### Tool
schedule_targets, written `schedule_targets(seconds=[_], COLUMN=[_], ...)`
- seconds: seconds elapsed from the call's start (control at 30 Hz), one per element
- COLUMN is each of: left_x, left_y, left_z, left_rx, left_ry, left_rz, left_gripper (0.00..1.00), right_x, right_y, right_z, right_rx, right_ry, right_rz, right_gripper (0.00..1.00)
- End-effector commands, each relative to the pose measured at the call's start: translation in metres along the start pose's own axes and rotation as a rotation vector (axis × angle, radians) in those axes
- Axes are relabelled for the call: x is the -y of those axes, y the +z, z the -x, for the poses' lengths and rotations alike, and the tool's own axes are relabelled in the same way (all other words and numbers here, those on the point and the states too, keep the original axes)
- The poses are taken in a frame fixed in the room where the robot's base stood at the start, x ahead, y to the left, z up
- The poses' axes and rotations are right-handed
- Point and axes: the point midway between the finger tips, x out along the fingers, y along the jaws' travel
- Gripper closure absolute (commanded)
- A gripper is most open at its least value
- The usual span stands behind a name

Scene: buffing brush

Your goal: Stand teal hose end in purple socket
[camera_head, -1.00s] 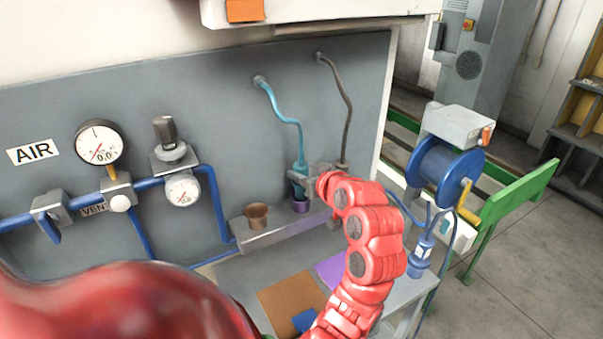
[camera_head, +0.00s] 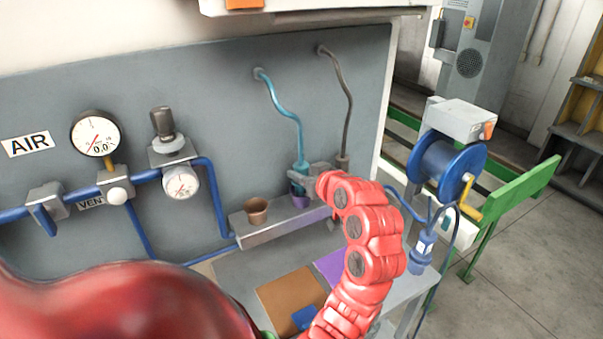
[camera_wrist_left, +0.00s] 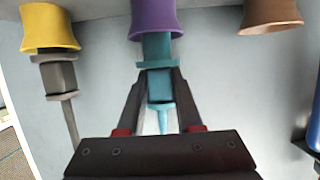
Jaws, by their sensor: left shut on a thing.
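The teal hose end (camera_head: 298,186) hangs from a teal hose (camera_head: 290,113) fixed to the grey wall panel. My left gripper (camera_head: 306,181) is shut on the hose end, just above the purple socket (camera_head: 300,202). In the left wrist view, which is upside down, the fingers (camera_wrist_left: 158,95) clasp the teal end (camera_wrist_left: 158,82) below its collar. Its tip goes behind the rim of the purple socket (camera_wrist_left: 156,15) and is hidden there. A length of teal still shows between rim and collar. The end looks roughly upright and in line with the socket. My right gripper is not in view.
A brown socket (camera_head: 256,210) stands left of the purple one on the grey ledge (camera_head: 285,228). A grey hose (camera_head: 345,110) has its end in a yellow socket (camera_wrist_left: 49,25) on the other side. Gauges and blue pipes (camera_head: 215,195) are farther left.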

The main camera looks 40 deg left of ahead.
Motion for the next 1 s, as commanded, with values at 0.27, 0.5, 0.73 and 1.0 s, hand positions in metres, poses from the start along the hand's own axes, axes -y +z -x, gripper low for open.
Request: schedule_targets(seconds=[0.27, 0.5, 0.73, 1.0], left_x=[0.0000, 0.0000, 0.0001, -0.0003], left_y=[0.0089, 0.0081, 0.0082, 0.0086], left_z=[-0.0032, -0.0030, -0.0031, -0.0004], left_rx=[0.000, -0.001, -0.001, -0.001], left_ry=[0.000, 0.000, 0.000, 0.001], left_rz=[0.000, 0.000, 0.000, -0.001], left_gripper=[1.00, 0.58, 0.31, 0.31], right_x=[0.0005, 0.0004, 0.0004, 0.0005], right_y=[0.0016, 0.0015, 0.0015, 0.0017], right_z=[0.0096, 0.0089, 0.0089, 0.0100], right_rx=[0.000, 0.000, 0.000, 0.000], right_ry=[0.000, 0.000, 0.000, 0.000], right_rz=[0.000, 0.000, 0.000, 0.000], right_gripper=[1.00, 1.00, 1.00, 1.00])
